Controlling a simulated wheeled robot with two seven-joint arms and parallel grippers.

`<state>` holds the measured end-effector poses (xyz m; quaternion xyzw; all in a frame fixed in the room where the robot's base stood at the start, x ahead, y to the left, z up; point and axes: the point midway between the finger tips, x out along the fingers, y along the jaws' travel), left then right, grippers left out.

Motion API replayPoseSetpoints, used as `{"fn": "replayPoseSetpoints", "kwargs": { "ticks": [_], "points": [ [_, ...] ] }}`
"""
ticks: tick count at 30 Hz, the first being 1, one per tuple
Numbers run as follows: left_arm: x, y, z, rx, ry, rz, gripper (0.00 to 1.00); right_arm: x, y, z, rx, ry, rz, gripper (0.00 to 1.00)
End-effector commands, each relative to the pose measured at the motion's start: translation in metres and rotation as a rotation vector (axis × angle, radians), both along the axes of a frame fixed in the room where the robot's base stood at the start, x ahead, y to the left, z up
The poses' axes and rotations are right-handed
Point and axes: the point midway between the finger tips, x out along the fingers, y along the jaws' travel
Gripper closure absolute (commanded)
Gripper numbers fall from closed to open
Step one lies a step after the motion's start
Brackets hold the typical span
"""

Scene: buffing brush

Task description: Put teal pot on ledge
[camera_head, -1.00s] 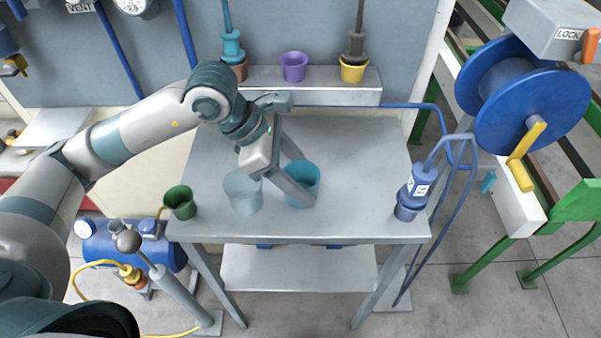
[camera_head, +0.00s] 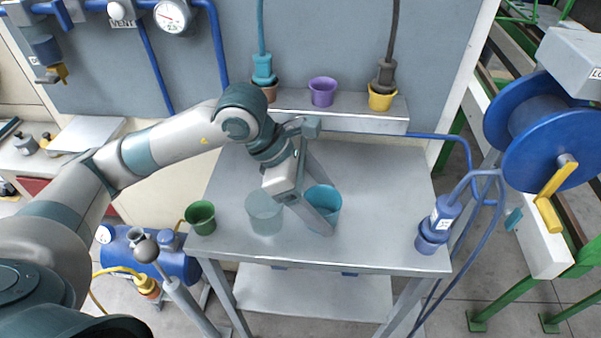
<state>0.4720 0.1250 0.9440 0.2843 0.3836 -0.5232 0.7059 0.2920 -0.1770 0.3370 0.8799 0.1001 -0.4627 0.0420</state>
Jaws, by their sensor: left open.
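The teal pot (camera_head: 326,200) stands upright on the grey table, right of a pale grey-green pot (camera_head: 264,214). My left gripper (camera_head: 301,208) is open, pointing down between these two pots. One finger crosses in front of the teal pot's left side; the other is above the pale pot's right rim. I cannot tell whether either finger touches a pot. The ledge (camera_head: 345,119) is a grey shelf at the table's back. It bears a terracotta pot (camera_head: 269,92), a purple pot (camera_head: 322,91) and a yellow pot (camera_head: 381,97). My right gripper is not in view.
A green pot (camera_head: 201,218) stands at the table's left edge. A blue pot (camera_head: 431,238) with a blue hose fitting is at the right edge. A teal brush (camera_head: 263,68) and a dark brush (camera_head: 385,74) hang over the ledge pots. A blue reel (camera_head: 515,125) is at right.

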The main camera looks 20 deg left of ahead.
Motion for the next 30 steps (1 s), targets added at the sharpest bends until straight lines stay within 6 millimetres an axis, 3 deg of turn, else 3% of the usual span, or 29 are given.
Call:
{"fn": "replayPoseSetpoints", "kwargs": {
  "ticks": [7,18,24,30],
  "points": [
    [-0.004,0.018,0.027,0.001,-0.006,0.002,0.25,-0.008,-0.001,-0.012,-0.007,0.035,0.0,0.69],
    [-0.015,0.052,0.082,0.001,-0.003,0.002,0.25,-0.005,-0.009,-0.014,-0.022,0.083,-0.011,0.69],
    [-0.018,0.061,0.098,0.001,-0.001,0.001,0.25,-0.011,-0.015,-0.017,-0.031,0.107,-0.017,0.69],
    [-0.019,0.063,0.101,0.001,0.0,0.0,0.25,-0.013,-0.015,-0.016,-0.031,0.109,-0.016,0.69]
  ]
}}
